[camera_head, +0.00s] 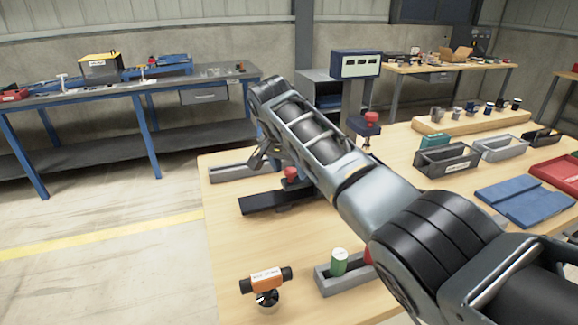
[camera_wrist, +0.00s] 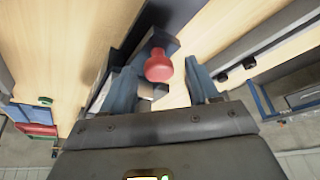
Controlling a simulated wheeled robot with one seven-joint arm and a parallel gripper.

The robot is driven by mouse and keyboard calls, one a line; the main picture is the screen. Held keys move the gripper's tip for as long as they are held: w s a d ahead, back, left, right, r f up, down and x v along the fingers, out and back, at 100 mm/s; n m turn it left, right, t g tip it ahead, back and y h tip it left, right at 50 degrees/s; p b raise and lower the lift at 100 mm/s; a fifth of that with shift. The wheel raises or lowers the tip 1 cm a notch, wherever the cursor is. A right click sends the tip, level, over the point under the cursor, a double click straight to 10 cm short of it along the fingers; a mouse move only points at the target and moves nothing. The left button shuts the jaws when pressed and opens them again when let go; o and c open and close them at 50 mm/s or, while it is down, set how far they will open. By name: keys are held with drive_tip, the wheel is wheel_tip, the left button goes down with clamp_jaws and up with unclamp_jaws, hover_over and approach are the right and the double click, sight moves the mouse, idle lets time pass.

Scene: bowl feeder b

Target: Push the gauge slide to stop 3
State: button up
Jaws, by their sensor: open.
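A dark gauge rail (camera_head: 258,203) lies on the wooden table, partly hidden by my arm. A red knob (camera_head: 290,174), likely the slide's handle, stands on it. In the wrist view a red knob (camera_wrist: 158,66) shows just ahead of and between my two fingers, above a dark bar; I cannot tell whether a finger touches it. My gripper (camera_head: 262,158) is open and empty, also seen in the wrist view (camera_wrist: 162,86). It points down near the rail in the head view. No stop numbers are readable.
A grey channel (camera_head: 232,172) lies behind the rail. A second red knob (camera_head: 371,118) tops a dark blue block behind my arm.

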drive_tip(key=v, duration=0.7)
drive_tip(key=shift+s+r+b, duration=0.15)
drive_tip(key=shift+r+b, duration=0.2)
drive_tip(key=shift+b, duration=0.05)
drive_tip(key=shift+a, duration=0.15)
